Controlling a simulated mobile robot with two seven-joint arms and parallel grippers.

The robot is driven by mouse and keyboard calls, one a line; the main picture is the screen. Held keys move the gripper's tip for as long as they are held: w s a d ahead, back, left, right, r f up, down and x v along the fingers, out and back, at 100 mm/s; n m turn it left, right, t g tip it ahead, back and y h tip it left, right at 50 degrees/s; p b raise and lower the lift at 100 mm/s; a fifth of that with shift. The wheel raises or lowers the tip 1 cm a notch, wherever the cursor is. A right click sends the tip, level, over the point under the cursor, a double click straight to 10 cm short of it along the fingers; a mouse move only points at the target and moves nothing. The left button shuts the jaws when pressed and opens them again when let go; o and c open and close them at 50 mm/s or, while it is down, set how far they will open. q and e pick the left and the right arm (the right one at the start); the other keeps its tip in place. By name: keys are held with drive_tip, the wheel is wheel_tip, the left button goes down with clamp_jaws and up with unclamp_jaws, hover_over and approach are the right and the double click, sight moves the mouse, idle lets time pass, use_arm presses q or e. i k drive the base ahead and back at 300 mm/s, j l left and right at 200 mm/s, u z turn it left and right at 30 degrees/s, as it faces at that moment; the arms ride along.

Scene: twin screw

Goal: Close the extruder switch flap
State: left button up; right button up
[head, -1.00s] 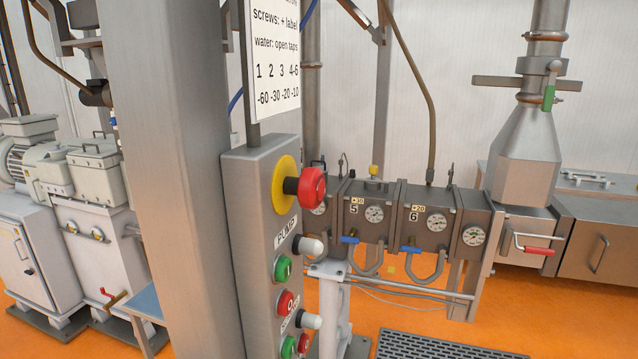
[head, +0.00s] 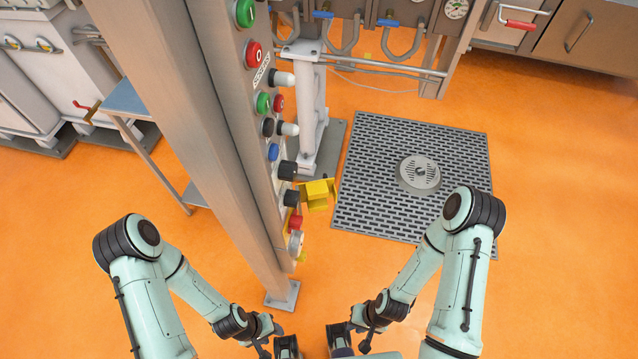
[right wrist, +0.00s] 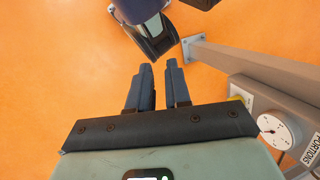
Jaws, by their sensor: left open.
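The yellow flap (head: 318,194) stands out to the right from the lower part of the grey control panel (head: 232,90), so it looks open. The switch behind it cannot be made out clearly. A red button (head: 295,223) sits just below it. My left gripper (head: 287,346) and right gripper (head: 341,342) are low at the bottom edge of the head view, well below the flap and apart from it. In the right wrist view my right gripper (right wrist: 159,72) has a narrow gap between its fingers, with nothing in it. My left gripper is open.
The panel's steel post (head: 180,100) stands on a foot plate (head: 282,297) between my arms. A floor grate (head: 385,150) with a drain lies to the right.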

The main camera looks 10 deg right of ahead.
sight(315, 193)
drive_tip(key=u, duration=0.35)
drive_tip(key=l+u, duration=0.15)
drive_tip(key=u, duration=0.2)
drive_tip(key=i+l+u, duration=0.1)
drive_tip(key=u, duration=0.25)
drive_tip(key=l+u, duration=0.3)
drive_tip(key=l, duration=0.15)
drive_tip(key=l+u, duration=0.3)
drive_tip(key=l, duration=0.15)
